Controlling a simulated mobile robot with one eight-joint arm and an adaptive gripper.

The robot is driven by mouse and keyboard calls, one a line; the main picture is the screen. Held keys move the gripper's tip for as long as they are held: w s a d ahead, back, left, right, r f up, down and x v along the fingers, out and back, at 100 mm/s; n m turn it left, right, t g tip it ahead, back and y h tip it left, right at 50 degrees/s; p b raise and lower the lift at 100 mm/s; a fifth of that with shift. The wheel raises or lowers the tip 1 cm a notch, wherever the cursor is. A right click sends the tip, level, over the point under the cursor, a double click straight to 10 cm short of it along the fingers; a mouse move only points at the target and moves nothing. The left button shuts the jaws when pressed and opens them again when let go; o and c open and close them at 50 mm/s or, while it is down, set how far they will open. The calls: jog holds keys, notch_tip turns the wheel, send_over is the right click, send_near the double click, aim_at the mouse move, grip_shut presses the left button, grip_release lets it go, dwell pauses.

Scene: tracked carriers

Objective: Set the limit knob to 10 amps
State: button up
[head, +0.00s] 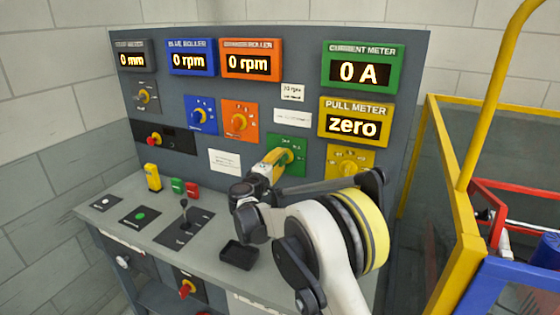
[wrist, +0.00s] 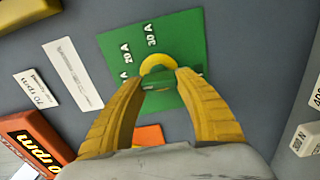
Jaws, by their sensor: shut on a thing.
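The limit knob (wrist: 158,62) has a yellow ring and a green grip. It sits on a green plate (wrist: 185,35) on the grey panel. The plate carries the labels 30 A, 20 A and a third one partly hidden by a finger. My gripper (wrist: 160,84) is shut on the knob, one yellow finger on each side. Where the knob points cannot be told. In the head view my gripper (head: 279,158) covers much of the green plate (head: 299,146). The green current meter (head: 362,69) above reads 0 A.
An orange knob plate (head: 240,120) and a blue one are left of the green plate. A yellow plate (head: 352,158) is at its right, partly behind my arm. The grey desk (head: 160,200) below carries a lever, buttons and a black tray (head: 238,254). A yellow railing stands at right.

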dwell(0.4)
jog(key=o, duration=1.2)
jog(key=v, duration=1.2)
jog(key=shift+d+r, duration=0.1)
